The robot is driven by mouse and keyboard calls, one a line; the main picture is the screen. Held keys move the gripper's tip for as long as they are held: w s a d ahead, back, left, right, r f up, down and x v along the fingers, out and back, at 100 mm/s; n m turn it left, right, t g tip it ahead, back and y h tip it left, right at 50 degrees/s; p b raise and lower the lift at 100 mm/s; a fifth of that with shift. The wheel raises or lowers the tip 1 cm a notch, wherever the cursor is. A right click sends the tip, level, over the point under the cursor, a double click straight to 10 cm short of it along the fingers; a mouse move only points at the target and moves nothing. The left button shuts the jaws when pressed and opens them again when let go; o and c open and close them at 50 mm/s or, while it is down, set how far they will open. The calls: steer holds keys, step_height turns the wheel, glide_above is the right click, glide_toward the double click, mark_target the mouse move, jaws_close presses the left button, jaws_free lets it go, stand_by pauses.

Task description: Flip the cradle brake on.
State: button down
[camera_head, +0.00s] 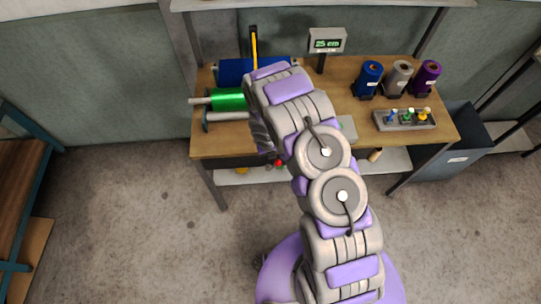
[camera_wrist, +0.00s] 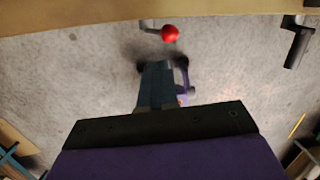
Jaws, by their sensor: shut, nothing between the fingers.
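A red ball knob on a short grey lever shows at the table's front edge, in the head view (camera_head: 279,162) and in the wrist view (camera_wrist: 170,33). I take it for the brake lever; no label for it is visible. The cradle at the table's left holds a green foil roll (camera_head: 229,99) above a grey roller. My gripper (camera_wrist: 156,66) is shut and empty in the wrist view, below the red knob in the picture and apart from it. In the head view my arm hides the gripper and part of the cradle.
The wooden table (camera_head: 220,145) carries a display (camera_head: 327,42), blue, grey and purple rolls at the back right, and a tray (camera_head: 385,124) with small coloured pieces. A dark handle (camera_wrist: 297,45) hangs by the table edge. A dark bin (camera_head: 462,150) stands right. The front floor is open.

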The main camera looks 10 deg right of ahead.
steer(key=r, duration=0.1)
steer(key=d+r, duration=0.1)
steer(key=shift+s+r, duration=0.2)
steer(key=shift+r, duration=0.15)
steer(key=shift+a, duration=0.3)
